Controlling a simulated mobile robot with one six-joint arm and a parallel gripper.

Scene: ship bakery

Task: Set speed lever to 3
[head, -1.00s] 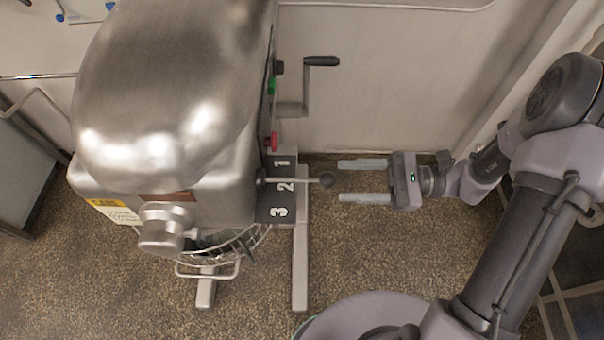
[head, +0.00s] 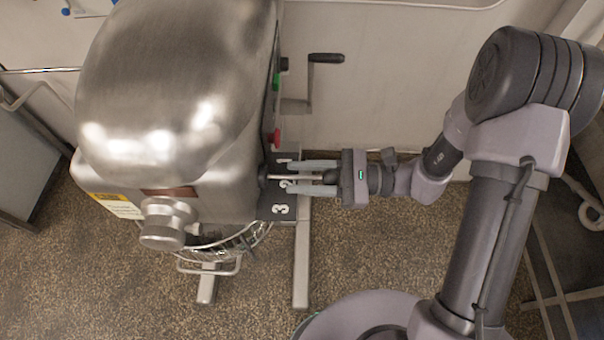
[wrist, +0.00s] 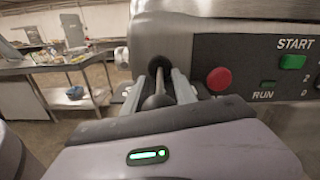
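The steel mixer (head: 170,90) fills the left of the head view. Its speed lever (head: 295,177) is a thin rod sticking out to the right over a dark plate (head: 278,210) marked 1, 2, 3. The lever lies at the 2, which it and my fingers partly hide; the 3 is clear. My gripper (head: 312,177) is open, with one finger on each side of the rod and gaps showing. In the wrist view the lever's dark ball knob (wrist: 157,102) sits near my palm, between the fingers.
A red button (wrist: 219,79) and a green START switch (wrist: 292,62) are on the mixer's side. A hand crank (head: 322,58) sticks out behind the lever. The wire bowl guard (head: 235,242) is below the mixer head.

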